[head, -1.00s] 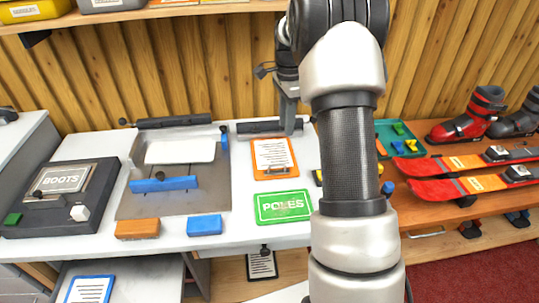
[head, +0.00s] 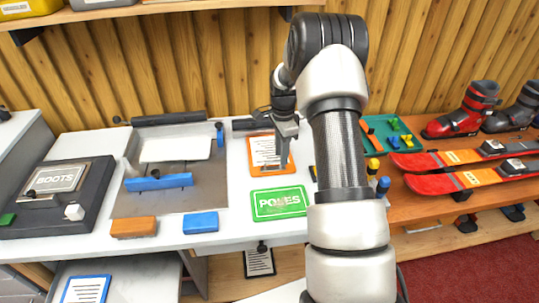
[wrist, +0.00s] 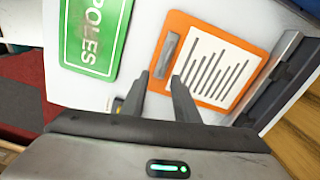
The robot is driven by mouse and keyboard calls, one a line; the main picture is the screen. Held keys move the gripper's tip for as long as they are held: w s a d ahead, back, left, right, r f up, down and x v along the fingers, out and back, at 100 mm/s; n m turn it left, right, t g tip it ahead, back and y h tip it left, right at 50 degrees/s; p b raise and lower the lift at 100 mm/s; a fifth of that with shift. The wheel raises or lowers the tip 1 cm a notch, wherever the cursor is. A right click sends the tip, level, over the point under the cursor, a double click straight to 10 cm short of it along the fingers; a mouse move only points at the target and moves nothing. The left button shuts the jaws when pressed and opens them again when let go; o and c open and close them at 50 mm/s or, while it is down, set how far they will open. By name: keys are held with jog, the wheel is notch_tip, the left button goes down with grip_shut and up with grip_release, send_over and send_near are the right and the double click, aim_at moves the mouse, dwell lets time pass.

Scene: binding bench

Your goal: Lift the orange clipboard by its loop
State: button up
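The orange clipboard (head: 259,173) lies flat on the white bench, with a white lined sheet on it. It also shows in the wrist view (wrist: 236,44), where a short grey bar (wrist: 166,57) sits at its end nearer the green sign. I cannot make out a separate loop. My gripper (head: 284,167) is over the clipboard's right part in the head view and covers some of it. In the wrist view its two fingers (wrist: 161,78) are apart and empty, with the tips close to the grey bar's end. I cannot tell their height above it.
A green POLES sign (head: 279,204) lies just in front of the clipboard. A dark-grey bar (wrist: 279,77) runs along the bench behind it. To the left are a grey press board (head: 205,195), orange and blue blocks, and a BOOTS box (head: 55,190). Skis (head: 460,182) lie at right.

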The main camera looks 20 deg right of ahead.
notch_tip(320, 180, down, 3)
jog(key=shift+r, duration=0.1)
grip_shut()
jog(key=shift+w+r, duration=0.1)
jog(key=shift+w, duration=0.1)
dwell(1.2)
